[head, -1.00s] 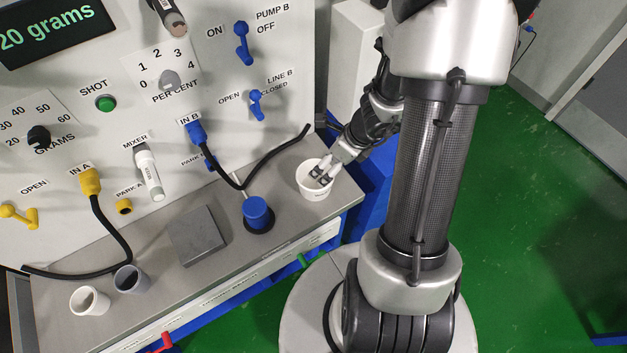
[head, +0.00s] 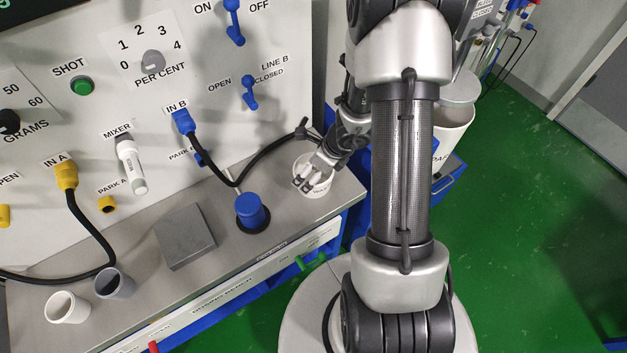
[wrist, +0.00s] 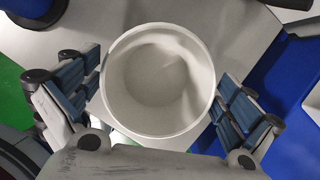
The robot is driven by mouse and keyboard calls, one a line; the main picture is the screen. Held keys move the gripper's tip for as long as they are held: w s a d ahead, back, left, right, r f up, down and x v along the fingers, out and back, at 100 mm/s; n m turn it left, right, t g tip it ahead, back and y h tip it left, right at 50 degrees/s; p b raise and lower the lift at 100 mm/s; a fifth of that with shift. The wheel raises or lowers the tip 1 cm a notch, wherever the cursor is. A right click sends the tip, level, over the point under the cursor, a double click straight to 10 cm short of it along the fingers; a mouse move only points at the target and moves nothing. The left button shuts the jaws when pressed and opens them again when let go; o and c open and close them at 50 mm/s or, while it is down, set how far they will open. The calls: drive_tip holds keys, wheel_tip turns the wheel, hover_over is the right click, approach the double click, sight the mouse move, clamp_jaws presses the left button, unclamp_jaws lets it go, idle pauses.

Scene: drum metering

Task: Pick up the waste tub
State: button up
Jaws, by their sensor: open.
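The waste tub (head: 318,188) is a white round tub standing near the right end of the grey bench top. In the wrist view the tub (wrist: 158,128) is seen from above and looks empty, with its round rim facing me. My gripper (head: 308,180) is over the tub in the head view and hides part of its rim. In the wrist view my gripper (wrist: 160,95) is open, with one finger on the left and one on the right of the tub. I cannot tell whether the finger pads touch its wall.
A blue-capped plunger (head: 250,208) stands left of the tub, with a black hose (head: 268,155) behind. A grey block (head: 184,237), a white cup (head: 68,307) and a grey cup (head: 115,284) are further left. A white bin (head: 452,130) stands on the right beyond the bench.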

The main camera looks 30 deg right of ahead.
drive_tip(key=shift+r, duration=0.1)
drive_tip(key=shift+c, duration=0.6)
drive_tip(key=c, duration=0.9)
